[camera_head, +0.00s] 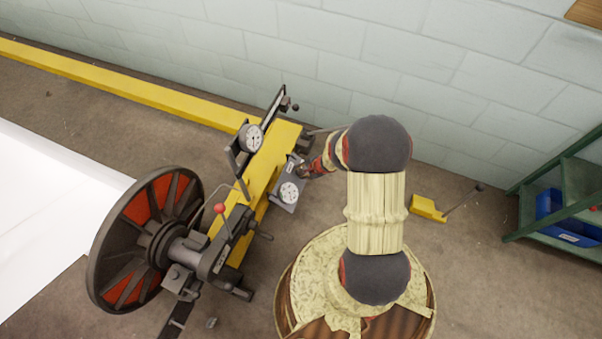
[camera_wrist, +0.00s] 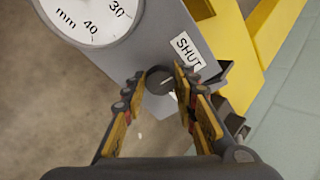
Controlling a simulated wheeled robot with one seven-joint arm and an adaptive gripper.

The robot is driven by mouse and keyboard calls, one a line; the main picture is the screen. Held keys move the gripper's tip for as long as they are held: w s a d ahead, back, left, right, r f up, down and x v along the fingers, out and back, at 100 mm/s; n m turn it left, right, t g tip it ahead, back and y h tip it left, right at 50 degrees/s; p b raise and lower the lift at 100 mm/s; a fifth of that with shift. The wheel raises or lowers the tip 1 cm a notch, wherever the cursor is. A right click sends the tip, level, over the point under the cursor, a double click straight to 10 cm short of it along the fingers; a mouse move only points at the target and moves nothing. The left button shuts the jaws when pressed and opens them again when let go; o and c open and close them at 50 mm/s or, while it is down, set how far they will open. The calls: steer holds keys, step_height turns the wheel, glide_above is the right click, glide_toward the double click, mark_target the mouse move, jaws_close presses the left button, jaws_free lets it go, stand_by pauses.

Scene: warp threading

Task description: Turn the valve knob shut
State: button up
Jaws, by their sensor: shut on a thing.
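The valve knob (camera_wrist: 160,79) is small, round and dark, with a pale mark on its face. It sits on a grey panel (camera_wrist: 172,30) beside a white label reading SHUT (camera_wrist: 187,50). My gripper (camera_wrist: 158,88) has one finger on each side of the knob and is shut on it. In the camera_head view my gripper (camera_head: 304,171) is at the grey panel on the yellow machine's right side, and the knob is hidden there. The exact angle of the knob's mark is hard to read.
A white dial gauge (camera_wrist: 92,14) marked in mm is beside the knob. The yellow machine (camera_head: 262,172) carries another dial (camera_head: 251,137) and a big dark wheel (camera_head: 146,243) with red panels. A block wall (camera_head: 320,60) stands behind. A green shelf (camera_head: 560,180) is at the right.

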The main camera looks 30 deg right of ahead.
steer(key=shift+a, duration=0.1)
stand_by(0.4)
steer(key=o, duration=1.1)
steer(key=shift+o, duration=0.3)
steer(key=shift+r, duration=0.15)
steer(key=v, duration=1.1)
steer(key=shift+s+r, duration=0.25)
steer(key=shift+s, duration=0.05)
